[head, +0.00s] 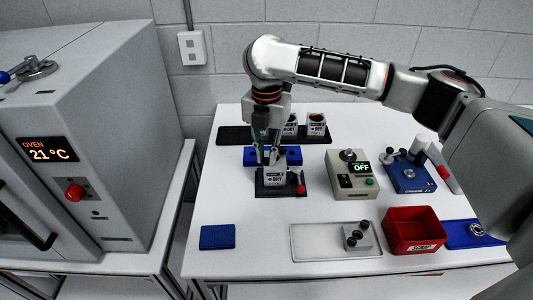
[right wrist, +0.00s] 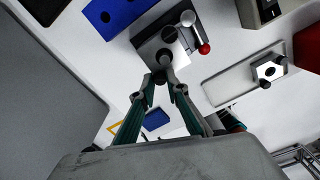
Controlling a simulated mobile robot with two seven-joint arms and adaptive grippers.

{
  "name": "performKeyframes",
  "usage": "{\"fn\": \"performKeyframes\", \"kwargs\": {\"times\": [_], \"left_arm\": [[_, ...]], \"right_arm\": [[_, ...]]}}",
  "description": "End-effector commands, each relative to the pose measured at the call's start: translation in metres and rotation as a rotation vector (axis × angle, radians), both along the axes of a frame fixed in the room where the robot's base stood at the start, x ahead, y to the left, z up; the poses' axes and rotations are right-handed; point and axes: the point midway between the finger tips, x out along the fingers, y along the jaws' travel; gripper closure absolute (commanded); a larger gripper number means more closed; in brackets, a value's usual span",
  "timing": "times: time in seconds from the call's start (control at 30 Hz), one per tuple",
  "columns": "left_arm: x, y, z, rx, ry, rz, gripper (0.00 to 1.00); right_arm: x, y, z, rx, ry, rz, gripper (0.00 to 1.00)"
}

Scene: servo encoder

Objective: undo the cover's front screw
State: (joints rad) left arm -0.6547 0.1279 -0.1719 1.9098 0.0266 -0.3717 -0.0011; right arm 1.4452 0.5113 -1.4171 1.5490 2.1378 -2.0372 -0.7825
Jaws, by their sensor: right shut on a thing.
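The unit with its white, labelled cover (head: 275,178) sits in a dark fixture (head: 268,191) with a red-knobbed lever (head: 300,189). In the right wrist view, the cover (right wrist: 182,62) is partly hidden by my fingers. My right gripper (head: 268,158) points down over the unit. My left gripper is not in view.
A blue block with holes (head: 293,155) and a black tray (head: 232,136) stand behind the fixture. A control box reading OFF (head: 346,183), a pale tray (head: 310,243) and a red scrap bin (head: 413,232) lie right. The oven (head: 95,150) stands left. The front-left table has free room.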

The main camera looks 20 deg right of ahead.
Motion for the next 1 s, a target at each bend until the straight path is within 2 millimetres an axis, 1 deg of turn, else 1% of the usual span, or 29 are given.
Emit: {"fn": "performKeyframes", "kwargs": {"times": [0.47,0.5,0.53,0.77,0.87,1.0], "left_arm": [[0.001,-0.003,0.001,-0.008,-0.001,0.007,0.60],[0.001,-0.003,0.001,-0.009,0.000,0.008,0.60],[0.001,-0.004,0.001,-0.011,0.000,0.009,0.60],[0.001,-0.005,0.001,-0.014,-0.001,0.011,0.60],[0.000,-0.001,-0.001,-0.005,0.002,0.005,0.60],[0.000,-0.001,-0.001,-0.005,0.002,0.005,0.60]], "right_arm": [[-0.001,0.001,-0.001,0.000,0.002,0.013,1.00],[-0.001,0.001,-0.001,0.000,0.002,0.013,0.75],[-0.001,0.001,-0.001,0.000,0.002,0.013,0.68],[0.000,0.000,-0.001,0.000,0.001,0.012,0.68],[0.000,0.000,0.000,0.001,0.001,0.012,0.68],[0.000,0.000,0.009,0.000,-0.001,0.012,0.68]]}}
